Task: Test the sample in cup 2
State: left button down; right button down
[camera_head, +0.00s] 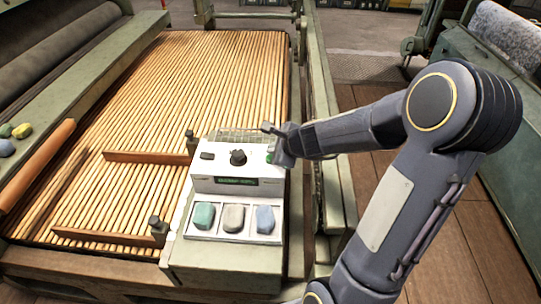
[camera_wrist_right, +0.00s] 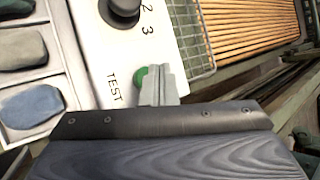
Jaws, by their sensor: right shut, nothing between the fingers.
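My right gripper (camera_head: 270,133) is shut and empty. In the right wrist view its fingertips (camera_wrist_right: 158,82) are right beside the green TEST button (camera_wrist_right: 140,78), partly covering it; contact is unclear.
A dark display (camera_head: 237,181) is on the box's front face. A wire grid (camera_head: 243,136) lies behind the box. Wooden bars (camera_head: 150,157) and dark posts stand to the left. Coloured lumps (camera_head: 22,130) lie at the far left. A green machine rail (camera_head: 322,120) runs along the right.

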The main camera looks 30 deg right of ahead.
notch_tip(320, 180, up, 5)
jog(key=p, duration=0.5)
dwell(0.8)
